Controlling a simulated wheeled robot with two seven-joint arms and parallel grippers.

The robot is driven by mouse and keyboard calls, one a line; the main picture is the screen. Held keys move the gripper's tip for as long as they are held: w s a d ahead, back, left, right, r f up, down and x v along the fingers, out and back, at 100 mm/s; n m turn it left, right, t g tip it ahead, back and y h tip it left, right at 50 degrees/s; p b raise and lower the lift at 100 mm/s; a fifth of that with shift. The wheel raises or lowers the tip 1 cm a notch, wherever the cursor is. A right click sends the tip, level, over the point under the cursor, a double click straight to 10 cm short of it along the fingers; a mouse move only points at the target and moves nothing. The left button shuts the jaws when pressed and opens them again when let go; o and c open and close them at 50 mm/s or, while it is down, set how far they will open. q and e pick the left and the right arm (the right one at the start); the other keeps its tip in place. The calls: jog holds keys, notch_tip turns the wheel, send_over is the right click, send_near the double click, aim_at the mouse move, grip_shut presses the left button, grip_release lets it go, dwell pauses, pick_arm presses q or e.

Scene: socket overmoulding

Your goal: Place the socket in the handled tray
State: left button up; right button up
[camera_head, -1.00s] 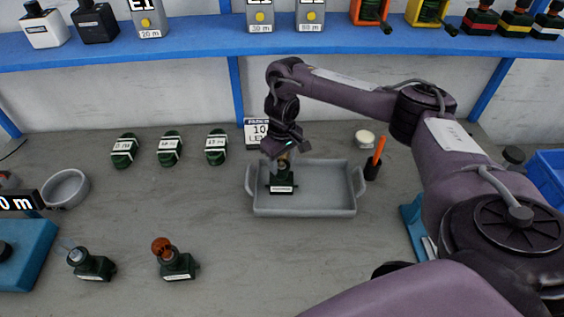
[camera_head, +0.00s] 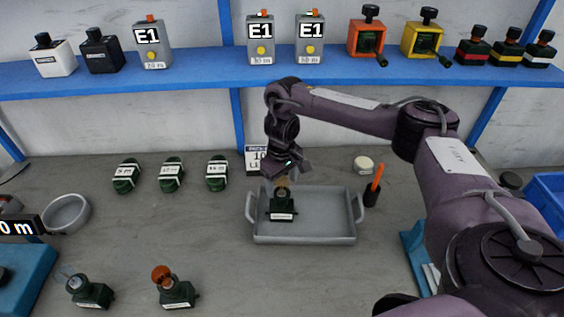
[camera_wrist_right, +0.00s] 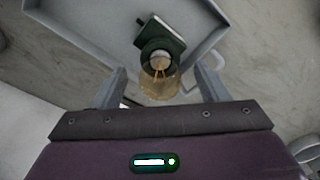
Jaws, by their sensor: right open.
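The handled tray (camera_head: 325,239) is grey and rectangular with a handle at each end, and stands in the middle of the bench. A dark green socket (camera_head: 283,207) with a white label and a tan top stands inside it, near its left end. In the right wrist view the socket (camera_wrist_right: 160,45) sits in the tray (camera_wrist_right: 85,40), its tan part nearest me. My right gripper (camera_head: 284,177) is just above the socket. In the wrist view its fingers (camera_wrist_right: 160,84) are apart, one on each side of the tan part, with gaps visible. My left gripper is out of view.
Two other green sockets, one with a red-brown top (camera_head: 174,288) and one with a grey top (camera_head: 88,291), stand at the front left. Several green pieces (camera_head: 171,174) lie behind. A black cup (camera_head: 372,195) with an orange stick is right of the tray. A blue shelf (camera_head: 200,77) runs above.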

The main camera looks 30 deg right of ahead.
notch_tip(320, 180, up, 9)
jog(key=p, duration=0.2)
jog(key=shift+r+p, duration=0.1)
jog(key=shift+p, duration=0.2)
jog(key=shift+s, duration=0.1)
